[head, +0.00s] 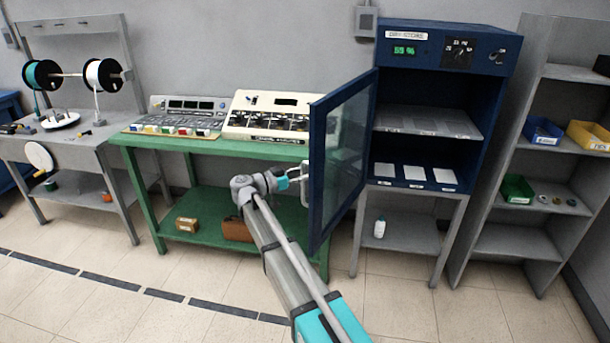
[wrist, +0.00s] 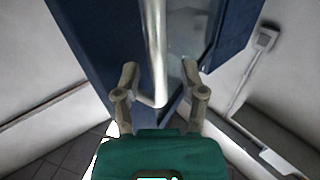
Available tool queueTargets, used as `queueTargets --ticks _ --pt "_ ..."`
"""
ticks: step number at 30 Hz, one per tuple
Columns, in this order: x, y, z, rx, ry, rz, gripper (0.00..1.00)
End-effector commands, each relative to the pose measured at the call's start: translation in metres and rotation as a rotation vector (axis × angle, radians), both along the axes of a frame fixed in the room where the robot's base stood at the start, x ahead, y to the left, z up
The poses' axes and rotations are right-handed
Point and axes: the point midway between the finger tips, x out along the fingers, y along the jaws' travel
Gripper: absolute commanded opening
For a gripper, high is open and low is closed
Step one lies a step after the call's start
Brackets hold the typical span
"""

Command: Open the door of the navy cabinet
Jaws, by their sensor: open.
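The navy cabinet (head: 440,34) stands on a grey stand in the head view, with its shelves exposed. Its glass-paned door (head: 318,165) is swung wide open toward me and to the left. The pale bar handle (head: 304,186) is on the door's outer face, near its free edge. My gripper (head: 300,177) is at this handle, on the left side of the door. In the wrist view, my gripper (wrist: 160,74) is open, with one finger on each side of the handle (wrist: 155,45). I cannot tell whether either finger touches it. The door (wrist: 105,35) fills the area behind.
A green bench (head: 225,147) with control panels stands left of the door, close to my arm. A grey shelf unit (head: 555,145) with bins stands to the right. A white bottle (head: 380,227) is under the cabinet. Floor in front is clear.

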Motion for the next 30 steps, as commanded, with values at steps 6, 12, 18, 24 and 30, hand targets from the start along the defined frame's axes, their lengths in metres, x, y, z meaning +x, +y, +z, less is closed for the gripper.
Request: queueTargets --ticks 6,12,18,24,30 --pt "-0.009 0.018 0.0 0.0 0.0 0.001 0.54" --pt "-0.023 0.044 0.0 0.0 0.0 0.001 0.54" --pt "-0.038 0.073 0.0 0.0 0.0 0.001 0.54" --pt "-0.049 0.094 0.0 0.0 0.0 0.0 0.54" --pt "-0.054 0.102 0.0 0.0 0.0 -0.002 0.54"
